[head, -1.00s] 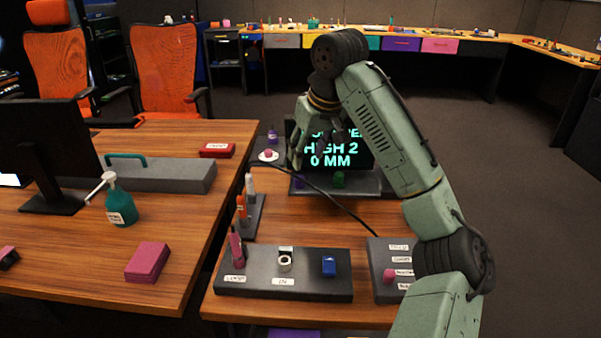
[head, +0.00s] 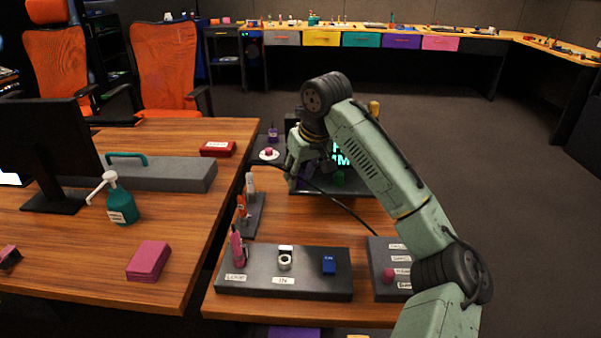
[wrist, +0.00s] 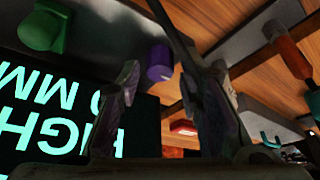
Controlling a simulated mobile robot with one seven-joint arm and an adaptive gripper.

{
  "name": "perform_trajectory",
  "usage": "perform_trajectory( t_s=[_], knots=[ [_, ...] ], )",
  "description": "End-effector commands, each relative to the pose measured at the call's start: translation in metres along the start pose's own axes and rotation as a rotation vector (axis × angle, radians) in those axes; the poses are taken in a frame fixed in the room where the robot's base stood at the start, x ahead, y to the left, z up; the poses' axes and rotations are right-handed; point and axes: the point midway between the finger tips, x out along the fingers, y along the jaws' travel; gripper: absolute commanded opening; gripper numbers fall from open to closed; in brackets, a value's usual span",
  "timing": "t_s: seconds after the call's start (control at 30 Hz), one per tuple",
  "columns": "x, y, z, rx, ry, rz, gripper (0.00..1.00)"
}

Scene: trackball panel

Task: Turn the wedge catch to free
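I cannot tell for certain which part is the wedge catch. The front panel (head: 318,285) holds a pink upright piece (head: 237,250), a white ring-like piece (head: 285,260) and a blue block (head: 329,265). The panel to its right (head: 378,262) has a pink knob (head: 388,275) beside several small labels, too small to read. My gripper (head: 299,176) is above the far end of the desk, in front of the display. In the wrist view its fingers (wrist: 174,82) stand apart with nothing held. A purple knob (wrist: 160,62) and a green knob (wrist: 42,30) show beyond them.
The lit display (wrist: 50,110) stands behind my gripper, partly hidden by my arm. A narrow holder with orange and white pieces (head: 243,208) lies at the desk's left. A black cable (head: 345,210) crosses the desk. The left desk holds a teal pump bottle (head: 121,205) and a pink block (head: 149,261).

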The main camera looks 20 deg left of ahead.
Motion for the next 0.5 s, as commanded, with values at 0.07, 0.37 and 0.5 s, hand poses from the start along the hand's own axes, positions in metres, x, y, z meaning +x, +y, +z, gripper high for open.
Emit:
perform_trajectory(
  t_s=[0.07,0.37,0.5],
  knots=[
    [-0.0001,0.0000,0.0000,0.000,0.000,0.000,0.26],
    [-0.0002,-0.0001,-0.0001,0.000,0.000,0.000,0.06],
    [-0.0002,-0.0002,-0.0001,0.000,0.000,0.000,0.00]
  ],
)
